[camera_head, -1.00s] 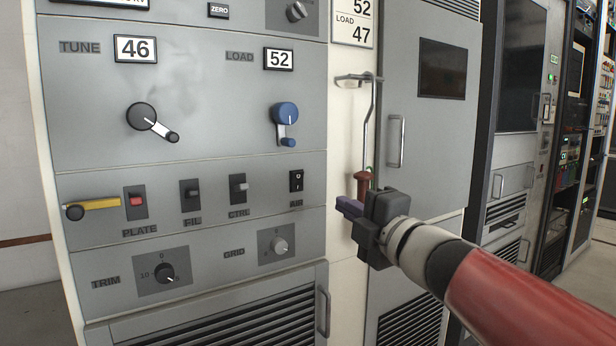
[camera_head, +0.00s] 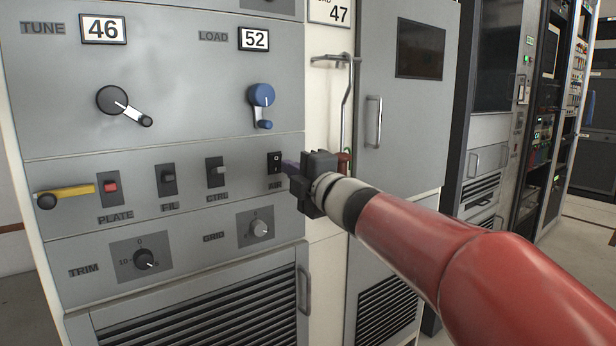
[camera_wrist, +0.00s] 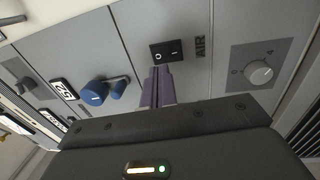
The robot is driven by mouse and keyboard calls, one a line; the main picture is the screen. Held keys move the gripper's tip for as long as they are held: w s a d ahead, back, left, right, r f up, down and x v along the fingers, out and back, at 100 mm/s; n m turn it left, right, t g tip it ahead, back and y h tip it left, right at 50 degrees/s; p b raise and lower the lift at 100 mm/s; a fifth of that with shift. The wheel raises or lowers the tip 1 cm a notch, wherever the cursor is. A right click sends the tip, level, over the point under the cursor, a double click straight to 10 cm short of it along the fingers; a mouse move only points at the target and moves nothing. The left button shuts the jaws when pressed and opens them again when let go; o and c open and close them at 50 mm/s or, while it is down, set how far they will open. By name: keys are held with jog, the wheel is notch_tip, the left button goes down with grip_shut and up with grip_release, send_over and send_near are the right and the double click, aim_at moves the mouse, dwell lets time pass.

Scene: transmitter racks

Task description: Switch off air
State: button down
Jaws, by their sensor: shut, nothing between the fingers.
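The AIR switch (camera_head: 274,163) is a small black rocker on the grey panel, at the right end of the switch row, above its AIR label.
The CTRL (camera_head: 216,172), FIL (camera_head: 167,180) and PLATE (camera_head: 111,187) switches stand to the left, with a yellow lever (camera_head: 66,196) beyond. The blue LOAD crank (camera_head: 262,96) is above and the GRID knob (camera_head: 259,228) below. A hooked metal rod (camera_head: 346,100) hangs behind my gripper.

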aim_at(274, 159)
jog(key=shift+x, duration=1.8)
jog(key=shift+w+a+r, duration=0.15)
jog(key=shift+r, duration=0.05)
